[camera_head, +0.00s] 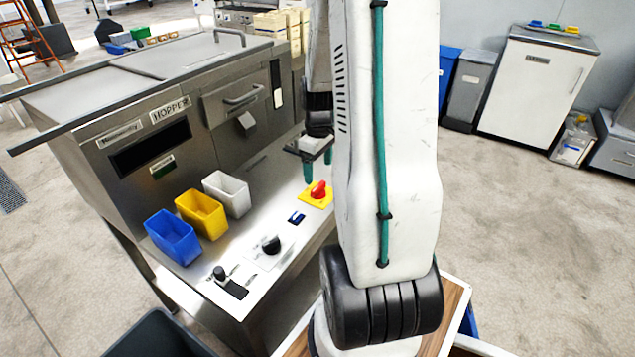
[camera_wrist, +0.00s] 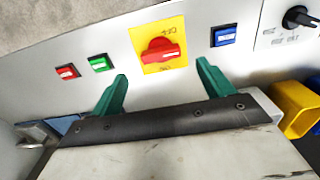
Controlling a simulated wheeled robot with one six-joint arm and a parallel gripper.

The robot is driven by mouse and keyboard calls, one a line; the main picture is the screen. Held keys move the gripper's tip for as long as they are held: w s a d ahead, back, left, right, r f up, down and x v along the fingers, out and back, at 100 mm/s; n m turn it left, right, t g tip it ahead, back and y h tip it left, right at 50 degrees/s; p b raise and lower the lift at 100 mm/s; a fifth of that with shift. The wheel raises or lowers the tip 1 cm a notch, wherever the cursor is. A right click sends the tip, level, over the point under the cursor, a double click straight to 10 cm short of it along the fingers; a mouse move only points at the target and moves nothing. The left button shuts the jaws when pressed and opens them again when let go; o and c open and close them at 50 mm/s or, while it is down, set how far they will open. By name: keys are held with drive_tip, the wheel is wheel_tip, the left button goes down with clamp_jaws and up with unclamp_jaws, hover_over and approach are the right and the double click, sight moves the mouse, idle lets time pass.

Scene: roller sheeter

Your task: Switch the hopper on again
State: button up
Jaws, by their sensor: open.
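The hopper machine (camera_head: 150,112) has a sloping control panel. A red rotary switch (camera_head: 318,188) sits on a yellow plate on it; in the wrist view the red switch (camera_wrist: 160,53) lies roughly sideways across the plate, with a pale mark at its right end. The plate's lettering is too small to read surely. My gripper (camera_head: 317,166) is open and empty close to the switch. In the wrist view the green fingers of my gripper (camera_wrist: 162,87) are spread to either side, below the switch in the picture, with no visible contact.
A blue switch (camera_wrist: 225,35), a green button (camera_wrist: 100,63) and a red button (camera_wrist: 67,72) flank the plate. A black knob (camera_head: 270,244) is farther along the panel. Blue (camera_head: 173,237), yellow (camera_head: 201,212) and white (camera_head: 227,193) bins stand behind. My arm hides part of the panel.

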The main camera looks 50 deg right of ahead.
sight(318, 186)
wheel_tip(318, 186, down, 6)
drive_tip(key=c, duration=1)
